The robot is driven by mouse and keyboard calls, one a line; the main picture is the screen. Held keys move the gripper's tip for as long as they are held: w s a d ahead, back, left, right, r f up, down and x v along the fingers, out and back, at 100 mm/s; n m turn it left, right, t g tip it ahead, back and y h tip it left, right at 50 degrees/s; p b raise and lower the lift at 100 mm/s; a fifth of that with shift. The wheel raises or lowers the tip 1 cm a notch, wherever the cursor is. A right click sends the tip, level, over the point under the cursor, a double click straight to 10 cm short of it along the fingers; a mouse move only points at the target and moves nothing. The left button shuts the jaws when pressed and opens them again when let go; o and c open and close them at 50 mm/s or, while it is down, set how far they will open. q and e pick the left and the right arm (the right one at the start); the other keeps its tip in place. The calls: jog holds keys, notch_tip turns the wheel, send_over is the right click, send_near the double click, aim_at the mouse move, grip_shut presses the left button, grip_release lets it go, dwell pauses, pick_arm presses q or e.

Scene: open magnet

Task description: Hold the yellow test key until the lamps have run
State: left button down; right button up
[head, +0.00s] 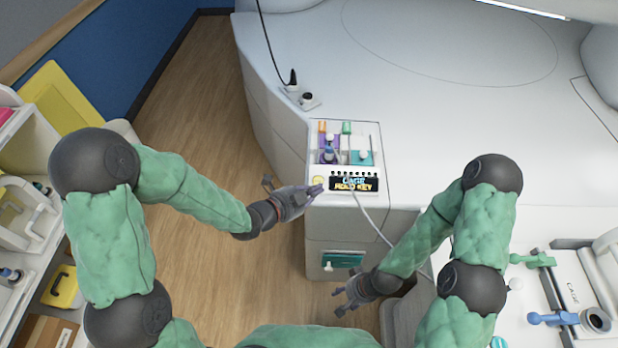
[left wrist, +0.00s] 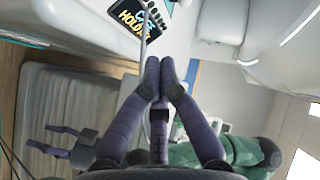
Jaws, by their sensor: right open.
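The yellow test key (head: 318,180) is at the left end of a white control panel, beside a black display (head: 354,184) reading "CAGE HOLD KEY". My right gripper (head: 340,300) is open and empty, low in front of the cabinet.
Levers with orange, green and teal parts (head: 346,150) stand behind the display. A white cable (head: 373,228) hangs from the panel. A green-fronted recess (head: 342,260) is in the cabinet below. A bench with a green handle (head: 535,260) and blue handle (head: 552,319) is at right.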

aim_at(316, 183)
pick_arm(q)
jog(key=shift+w+r+m, duration=0.1)
jog(key=shift+r+m, duration=0.2)
jog(key=shift+r, duration=0.05)
jog(key=shift+f, duration=0.1)
jog(key=w+f+b, duration=0.1)
jog(key=w+f, duration=0.1)
jog(key=w+f+b, duration=0.2)
jog(key=w+f, duration=0.1)
jog(key=shift+f, duration=0.25)
jog(key=shift+w+f+b, duration=0.4)
jog(key=shift+w+b, duration=0.05)
jog(key=shift+w, duration=0.1)
dwell(1.2)
jog(key=shift+w+f+b, duration=0.3)
jog(key=shift+b, duration=0.25)
